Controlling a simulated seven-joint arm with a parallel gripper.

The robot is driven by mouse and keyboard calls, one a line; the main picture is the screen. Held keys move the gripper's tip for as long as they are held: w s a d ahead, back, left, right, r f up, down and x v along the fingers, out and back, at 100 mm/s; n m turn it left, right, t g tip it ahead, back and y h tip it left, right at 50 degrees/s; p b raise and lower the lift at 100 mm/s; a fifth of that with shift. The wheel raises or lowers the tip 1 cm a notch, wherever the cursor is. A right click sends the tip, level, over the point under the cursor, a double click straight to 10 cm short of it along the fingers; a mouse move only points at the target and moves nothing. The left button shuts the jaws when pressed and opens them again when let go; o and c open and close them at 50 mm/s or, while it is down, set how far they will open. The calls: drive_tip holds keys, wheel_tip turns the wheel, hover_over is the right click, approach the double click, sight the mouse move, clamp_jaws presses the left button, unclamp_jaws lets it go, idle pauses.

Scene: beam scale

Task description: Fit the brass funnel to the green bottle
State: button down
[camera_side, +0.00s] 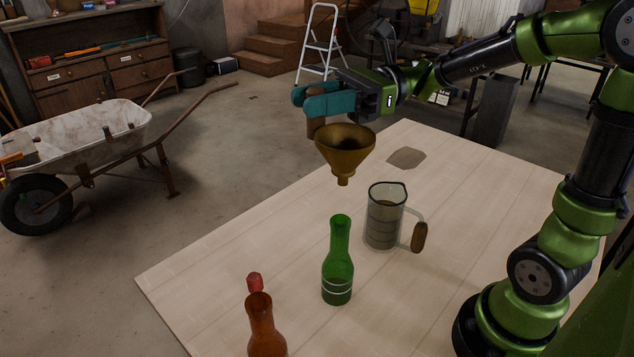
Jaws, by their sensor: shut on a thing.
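The brass funnel (345,150) hangs in the air, upright, with its wide mouth up and its spout pointing down. My gripper (314,104), with teal fingers, is shut on the funnel's brown handle at the rim's upper left. The green bottle (338,265) stands upright on the table, below the funnel in the picture and apart from it. The bottle's neck is open at the top, and there is a pale band low on its body.
A glass jug (384,216) with a wooden handle stands right of the green bottle. A brown bottle (264,330) and a small red object (254,282) are at the front left. The wooden table (230,260) has a grey patch (406,157) at the back and bare room at left.

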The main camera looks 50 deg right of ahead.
drive_tip(key=shift+f, duration=2.85)
drive_tip(key=shift+f, duration=0.35)
drive_tip(key=shift+f, duration=1.5)
drive_tip(key=shift+f, duration=0.1)
drive_tip(key=c, duration=0.7)
unclamp_jaws()
drive_tip(key=v, duration=1.7)
